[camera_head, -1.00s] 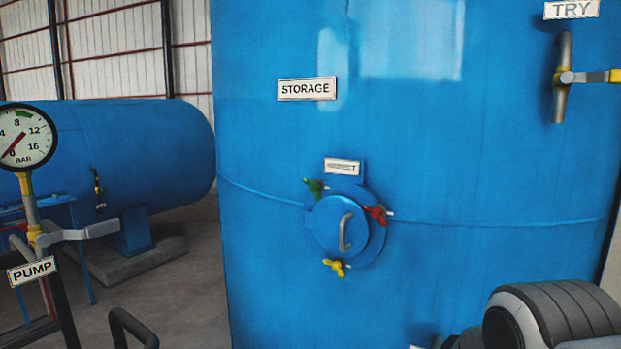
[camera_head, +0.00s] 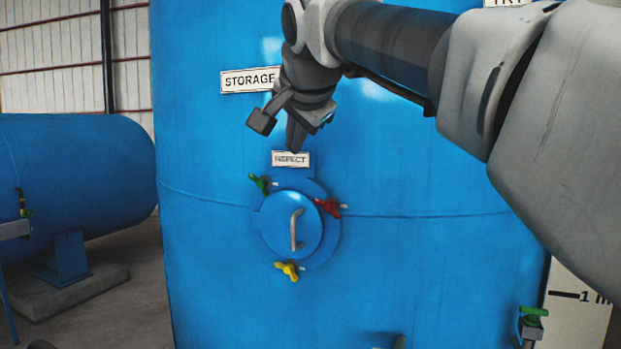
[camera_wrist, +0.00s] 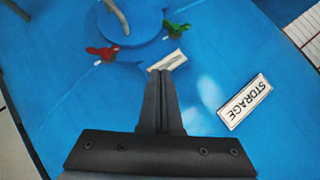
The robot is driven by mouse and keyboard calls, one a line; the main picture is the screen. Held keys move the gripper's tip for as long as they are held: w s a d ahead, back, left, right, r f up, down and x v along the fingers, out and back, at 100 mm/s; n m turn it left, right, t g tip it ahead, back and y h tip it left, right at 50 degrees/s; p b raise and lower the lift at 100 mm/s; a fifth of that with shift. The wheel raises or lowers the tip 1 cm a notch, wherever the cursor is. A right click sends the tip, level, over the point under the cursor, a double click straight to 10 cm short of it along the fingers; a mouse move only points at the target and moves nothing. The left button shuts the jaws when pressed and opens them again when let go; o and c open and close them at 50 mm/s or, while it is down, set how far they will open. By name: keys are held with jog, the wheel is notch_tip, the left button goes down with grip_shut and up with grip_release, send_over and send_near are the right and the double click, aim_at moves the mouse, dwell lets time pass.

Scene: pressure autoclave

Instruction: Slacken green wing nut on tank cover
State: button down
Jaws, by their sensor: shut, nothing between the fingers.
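The green wing nut (camera_head: 260,184) sits at the upper left of the round blue tank cover (camera_head: 280,238) in the head view. It also shows in the wrist view (camera_wrist: 177,28), right of the cover. A red wing nut (camera_head: 328,206) is at the cover's right and a yellow wing nut (camera_head: 288,270) at its bottom. The cover has a bent metal handle (camera_head: 296,229). My gripper (camera_head: 293,148) points down in front of the tank, just above the INSPECT label (camera_head: 291,159). Its fingers are shut and empty in the wrist view (camera_wrist: 159,75), apart from the green nut.
The large blue tank (camera_head: 400,260) bears a STORAGE sign (camera_head: 248,79), partly covered by my arm in the head view. A horizontal blue tank (camera_head: 75,175) stands at left. A green-handled valve (camera_head: 533,312) is at lower right.

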jog(key=a+r, duration=0.2)
jog(key=a, duration=0.1)
jog(key=p, duration=0.2)
send_near(258, 176)
jog(key=w+d, duration=0.1)
jog(key=w, duration=0.3)
jog(key=f, duration=0.1)
jog(key=a+f, duration=0.1)
jog(key=shift+w+a+f+t+b, duration=0.1)
jog(key=shift+a+f+t+b, duration=0.1)
jog(key=shift+f+t+b, duration=0.15)
jog(key=shift+w+a+f+m, duration=0.15)
jog(key=shift+a+f+m, duration=0.15)
jog(key=shift+a+f, duration=0.05)
